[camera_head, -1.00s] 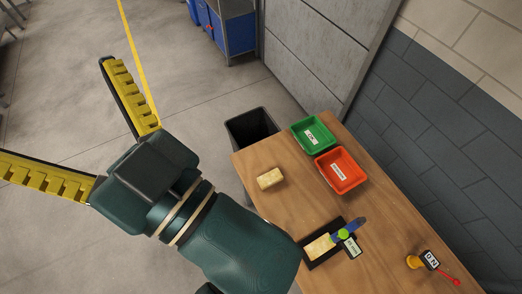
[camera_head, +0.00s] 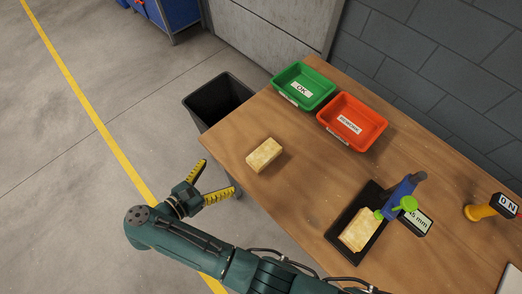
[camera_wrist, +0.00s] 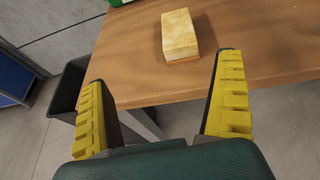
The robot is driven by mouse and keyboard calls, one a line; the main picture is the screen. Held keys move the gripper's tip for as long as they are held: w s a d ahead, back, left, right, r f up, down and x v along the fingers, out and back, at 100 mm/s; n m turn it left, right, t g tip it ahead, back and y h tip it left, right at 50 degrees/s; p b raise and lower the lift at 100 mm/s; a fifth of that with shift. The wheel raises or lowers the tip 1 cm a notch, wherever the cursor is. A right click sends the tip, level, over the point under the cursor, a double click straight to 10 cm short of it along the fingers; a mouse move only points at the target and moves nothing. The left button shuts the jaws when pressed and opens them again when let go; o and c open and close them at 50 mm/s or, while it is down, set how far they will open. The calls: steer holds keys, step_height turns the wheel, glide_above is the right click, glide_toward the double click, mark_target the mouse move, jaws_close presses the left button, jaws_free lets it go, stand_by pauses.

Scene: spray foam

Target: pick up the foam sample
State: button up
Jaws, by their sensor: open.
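The foam sample is a pale yellow block (camera_head: 264,155) lying alone on the wooden table near its left edge. In the wrist view the block (camera_wrist: 179,36) lies ahead of and above the gap between my fingers. My gripper (camera_head: 218,179) is open and empty, just off the table's left edge, with its yellow ridged fingers toward the block and apart from it. It also shows in the wrist view (camera_wrist: 160,95). A second yellow foam block (camera_head: 359,230) lies on a black plate under a blue and green gauge (camera_head: 398,198).
A green OK tray (camera_head: 304,87) and an orange tray (camera_head: 352,122) stand at the table's back. A black bin (camera_head: 217,101) stands on the floor beside the table (camera_head: 300,190). A yellow-handled tool (camera_head: 480,211) is at the right.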

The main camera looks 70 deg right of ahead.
mark_target(259, 159)
steer(key=shift+m+g+y, duration=0.3)
steer(key=shift+g+y, duration=0.1)
steer(key=s+d+f+b, duration=0.1)
steer(key=b, duration=0.2)
steer(key=s+d+f+b, duration=0.1)
steer(key=f+b, duration=0.1)
steer(key=b, duration=0.1)
steer(key=s+d+f+b, duration=0.1)
steer(key=s+f+b, duration=0.1)
steer(key=b, duration=0.1)
steer(key=shift+d, duration=0.25)
steer(key=x, duration=0.2)
steer(key=r+x, duration=0.1)
steer(key=x, duration=0.1)
steer(key=shift+s+d+f, duration=0.2)
steer(key=shift+s+d, duration=0.15)
steer(key=shift+d, duration=0.1)
steer(key=b+x, duration=0.1)
steer(key=x, duration=0.4)
steer(key=shift+s+d+f+b, duration=0.1)
steer(key=shift+d+f+b, duration=0.1)
steer(key=shift+b, duration=0.15)
steer(key=shift+r, duration=0.1)
steer(key=c, duration=1.3)
step_height(259, 159, up, 10)
steer(key=p, duration=0.3)
